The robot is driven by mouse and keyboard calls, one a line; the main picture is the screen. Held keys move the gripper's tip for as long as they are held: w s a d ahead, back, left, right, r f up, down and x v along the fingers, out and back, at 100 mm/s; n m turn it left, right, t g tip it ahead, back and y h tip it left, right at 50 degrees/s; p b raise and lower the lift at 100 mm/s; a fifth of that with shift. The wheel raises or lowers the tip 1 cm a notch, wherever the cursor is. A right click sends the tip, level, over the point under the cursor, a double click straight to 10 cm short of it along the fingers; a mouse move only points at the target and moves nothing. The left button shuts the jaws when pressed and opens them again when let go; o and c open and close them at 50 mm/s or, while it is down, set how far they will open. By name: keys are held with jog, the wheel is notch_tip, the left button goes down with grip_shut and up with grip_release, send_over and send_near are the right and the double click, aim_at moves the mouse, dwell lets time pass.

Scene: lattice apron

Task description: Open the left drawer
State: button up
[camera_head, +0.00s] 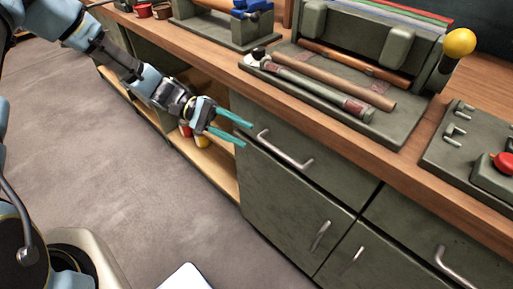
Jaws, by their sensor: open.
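The left drawer (335,176) is a dark grey-green front just under the wooden worktop, and it looks closed. Its silver bar handle (285,151) runs slantwise across the front. My gripper (246,134) is open, with two teal fingers spread and nothing visible between them. I see no contact with the handle, and the exact depth gap cannot be told.
Another drawer with a silver handle (455,268) is at the right, and cupboard doors (290,215) are below. A tool rack (395,130) and a panel with a red button (503,162) stand on the worktop (345,135).

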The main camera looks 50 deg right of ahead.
aim_at(269, 147)
jog(key=p+x, duration=0.2)
jog(key=x, duration=0.8)
jog(key=shift+s+f, duration=0.1)
jog(key=shift+s, duration=0.1)
grip_shut()
dwell(1.1)
